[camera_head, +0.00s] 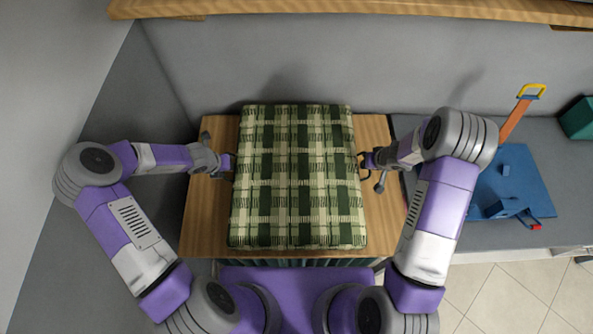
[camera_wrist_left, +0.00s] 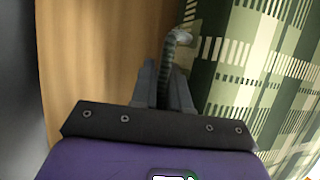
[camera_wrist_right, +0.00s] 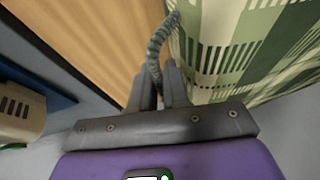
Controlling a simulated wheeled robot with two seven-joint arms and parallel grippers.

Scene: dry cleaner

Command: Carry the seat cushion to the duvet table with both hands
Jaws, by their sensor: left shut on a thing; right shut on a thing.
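The seat cushion (camera_head: 297,178) is a thick block in green and cream plaid. In the head view it is between my two grippers, over a wooden table top (camera_head: 205,228); I cannot tell whether it rests on the wood or hangs just above it. My left gripper (camera_head: 230,167) is at its left side, shut on a grey-green cord handle (camera_wrist_left: 172,62). My right gripper (camera_head: 362,165) is at its right side, shut on a similar cord handle (camera_wrist_right: 156,45). The plaid side also shows close by in the left wrist view (camera_wrist_left: 245,60) and the right wrist view (camera_wrist_right: 235,45).
A grey counter (camera_head: 570,185) adjoins the wooden top on the right. It bears a blue board (camera_head: 530,180) with a blue device, an orange tool with a yellow handle (camera_head: 517,110) and a green box (camera_head: 580,118). A wooden shelf (camera_head: 350,8) runs along the wall above. Grey walls close off the left and back.

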